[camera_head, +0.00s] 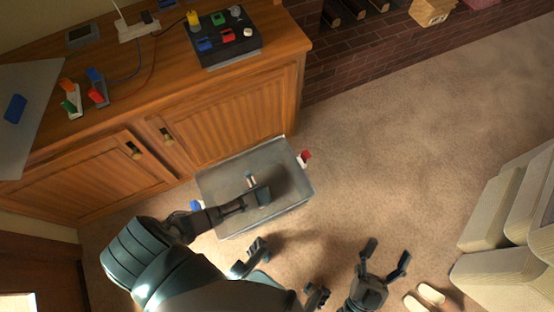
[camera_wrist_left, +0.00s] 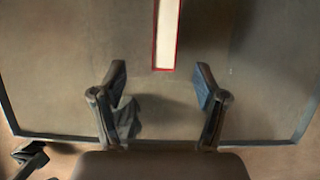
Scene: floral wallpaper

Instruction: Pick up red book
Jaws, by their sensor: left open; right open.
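The red book (camera_wrist_left: 166,36) shows in the left wrist view as a narrow upright strip, with pale pages between red cover edges. In the head view the book (camera_head: 251,179) is a small pale and reddish strip inside the grey bin (camera_head: 304,192), partly hidden by my left gripper (camera_head: 258,194). In the left wrist view my left gripper (camera_wrist_left: 160,76) is open, with nothing between its fingers. The book lies just beyond the fingertips, roughly in line with the gap. My right gripper (camera_head: 385,254) is open and empty over the carpet, right of the bin.
A wooden cabinet (camera_head: 215,120) stands directly behind the bin, with a control box (camera_head: 226,38) and cables on top. A cream cushioned seat (camera_head: 495,275) is at the right, with slippers (camera_head: 425,298) near it. The carpet (camera_head: 400,150) between is clear.

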